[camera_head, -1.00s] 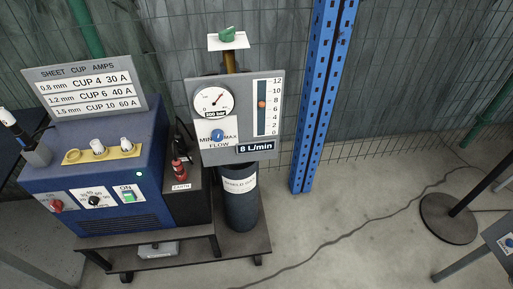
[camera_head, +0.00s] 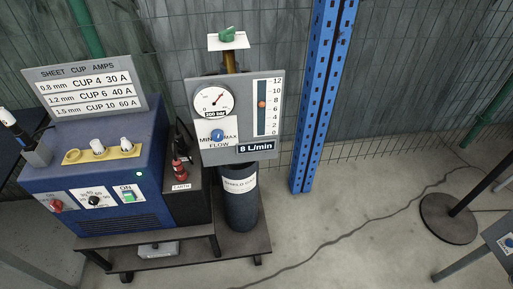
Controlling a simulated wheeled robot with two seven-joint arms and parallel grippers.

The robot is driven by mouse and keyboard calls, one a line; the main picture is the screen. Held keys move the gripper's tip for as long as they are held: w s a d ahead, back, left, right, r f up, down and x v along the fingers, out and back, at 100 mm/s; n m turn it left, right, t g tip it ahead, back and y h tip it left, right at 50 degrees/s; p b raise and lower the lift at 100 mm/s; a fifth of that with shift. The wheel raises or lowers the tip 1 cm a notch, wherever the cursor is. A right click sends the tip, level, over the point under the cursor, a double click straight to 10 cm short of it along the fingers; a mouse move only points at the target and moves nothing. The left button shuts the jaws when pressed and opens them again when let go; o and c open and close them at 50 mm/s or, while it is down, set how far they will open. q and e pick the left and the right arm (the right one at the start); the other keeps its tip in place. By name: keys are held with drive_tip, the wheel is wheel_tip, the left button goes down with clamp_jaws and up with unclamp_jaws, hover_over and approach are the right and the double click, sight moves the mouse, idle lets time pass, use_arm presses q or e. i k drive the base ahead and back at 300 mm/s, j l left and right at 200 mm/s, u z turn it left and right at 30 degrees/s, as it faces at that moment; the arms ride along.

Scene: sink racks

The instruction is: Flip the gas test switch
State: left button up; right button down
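A blue welding machine (camera_head: 100,160) stands on a cart at the left. Its front carries a red switch or knob (camera_head: 56,205) on a light plate, a black dial knob (camera_head: 93,201) and a green switch (camera_head: 129,197) under the word ON. The red one's label is too small to read, so I cannot tell whether it is the gas test switch. A grey gas panel (camera_head: 203,148) in front of the cylinder (camera_head: 240,210) has a pressure gauge (camera_head: 213,101), a blue flow knob (camera_head: 217,135) and an orange float (camera_head: 262,104); its display reads 8 L/min. Neither gripper is in view.
Cups on a yellow holder (camera_head: 128,153), a torch (camera_head: 12,122) and a cup chart (camera_head: 88,88) are on the machine. A blue post (camera_head: 318,100) stands behind. A round stand base (camera_head: 448,218) and a table corner (camera_head: 500,240) are at right; floor between is open, with a cable.

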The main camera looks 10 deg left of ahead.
sight(129, 196)
drive_tip(key=u, duration=1.45)
